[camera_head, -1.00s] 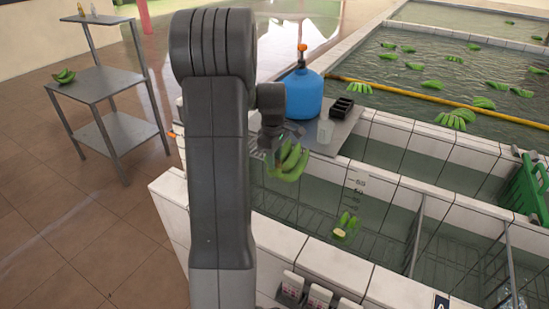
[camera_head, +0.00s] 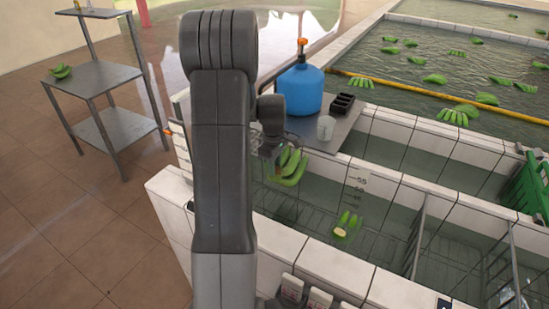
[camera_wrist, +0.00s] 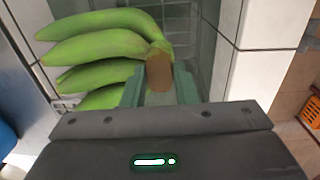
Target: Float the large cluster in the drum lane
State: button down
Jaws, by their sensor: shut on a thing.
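My gripper (camera_head: 272,160) is shut on the stem end of a green banana cluster (camera_head: 288,168). In the wrist view the cluster (camera_wrist: 100,50) shows several green fingers reaching left from a brown cut crown between my jaws (camera_wrist: 160,90). The cluster hangs over the near tiled tank (camera_head: 318,205), close to its left end. A smaller green cluster (camera_head: 348,222) with a pale cut face floats in that tank. My own arm hides part of the tank's left end.
A blue drum (camera_head: 302,88), a black tray (camera_head: 343,104) and a white cup (camera_head: 326,128) stand on a metal shelf by the tank. Wire dividers (camera_head: 416,240) stand in the water. A steel table (camera_head: 95,80) at left holds another cluster (camera_head: 61,71).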

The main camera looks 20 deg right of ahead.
notch_tip(320, 180, down, 20)
jog(key=b, duration=1.1)
jog(key=shift+r, duration=0.25)
jog(key=shift+f+b, duration=0.9)
jog(key=shift+f, duration=0.15)
dwell(0.7)
jog(key=c, duration=1.1)
grip_release()
jog(key=shift+o, duration=0.2)
notch_tip(320, 180, up, 31)
jog(key=p, duration=1.2)
jog(key=shift+s+a+r, duration=0.2)
jog(key=shift+s+a, duration=0.05)
